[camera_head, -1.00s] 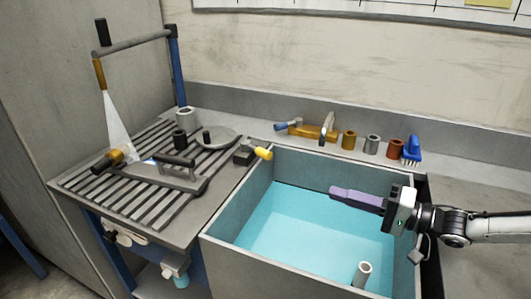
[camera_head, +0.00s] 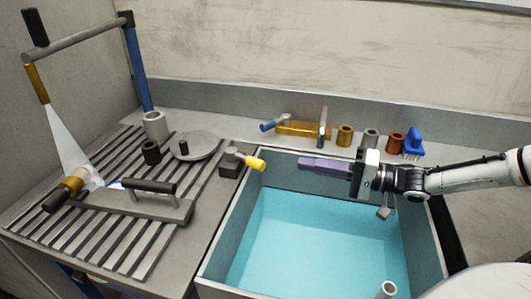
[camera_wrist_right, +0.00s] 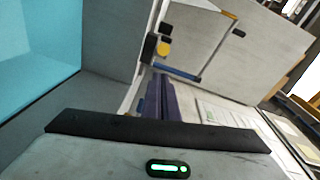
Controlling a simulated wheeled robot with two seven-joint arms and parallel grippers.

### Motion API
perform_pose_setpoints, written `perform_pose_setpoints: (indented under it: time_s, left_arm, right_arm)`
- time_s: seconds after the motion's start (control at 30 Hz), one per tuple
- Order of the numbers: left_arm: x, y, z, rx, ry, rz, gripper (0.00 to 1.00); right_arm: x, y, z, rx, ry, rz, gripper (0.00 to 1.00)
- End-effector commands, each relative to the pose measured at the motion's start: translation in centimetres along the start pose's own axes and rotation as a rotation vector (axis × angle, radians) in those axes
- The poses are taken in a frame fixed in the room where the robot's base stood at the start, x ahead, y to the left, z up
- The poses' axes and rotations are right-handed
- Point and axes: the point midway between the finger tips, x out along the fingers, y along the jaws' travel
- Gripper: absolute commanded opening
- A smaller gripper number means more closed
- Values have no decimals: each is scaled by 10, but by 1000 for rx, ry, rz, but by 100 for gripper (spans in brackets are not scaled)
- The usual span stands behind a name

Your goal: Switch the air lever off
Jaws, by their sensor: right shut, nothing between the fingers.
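A small lever with a yellow grip (camera_head: 255,164) sits on a dark block at the basin's back left corner. Its yellow end points right; the grip also shows in the right wrist view (camera_wrist_right: 163,47). Another lever with a blue handle (camera_head: 272,124) is on a brass valve (camera_head: 305,129) on the back ledge. No label shows which is the air lever. My right gripper (camera_head: 302,163) is shut and empty, its purple fingers pointing left over the back of the basin. The fingertips are apart from the yellow grip, to its right. My left gripper is out of view.
The open basin (camera_head: 213,245) holds turquoise water. Several small cylinders and a blue brush (camera_head: 413,142) stand on the back ledge. At left are a slatted worktop (camera_head: 120,245), a handled plate (camera_head: 150,207), and a burner (camera_head: 68,188) below an overhead bar.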

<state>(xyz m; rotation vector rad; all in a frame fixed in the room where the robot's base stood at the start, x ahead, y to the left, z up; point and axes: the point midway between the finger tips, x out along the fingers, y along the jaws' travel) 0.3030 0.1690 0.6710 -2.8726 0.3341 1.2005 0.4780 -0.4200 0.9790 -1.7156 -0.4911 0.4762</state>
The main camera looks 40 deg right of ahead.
Motion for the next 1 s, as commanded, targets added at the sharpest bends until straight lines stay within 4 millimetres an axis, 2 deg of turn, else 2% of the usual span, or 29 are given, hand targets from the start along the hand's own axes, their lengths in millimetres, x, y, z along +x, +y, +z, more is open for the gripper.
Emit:
perform_pose_setpoints:
  time_s: [0.27,0.6,1.0]
  left_arm:
    - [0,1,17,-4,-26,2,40]
    - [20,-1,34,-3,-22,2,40]
    - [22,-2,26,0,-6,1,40]
  right_arm:
    - [6,1,1,1,-1,-4,0]
    - [55,0,0,-2,3,-10,0]
    - [94,-1,0,1,1,-3,0]
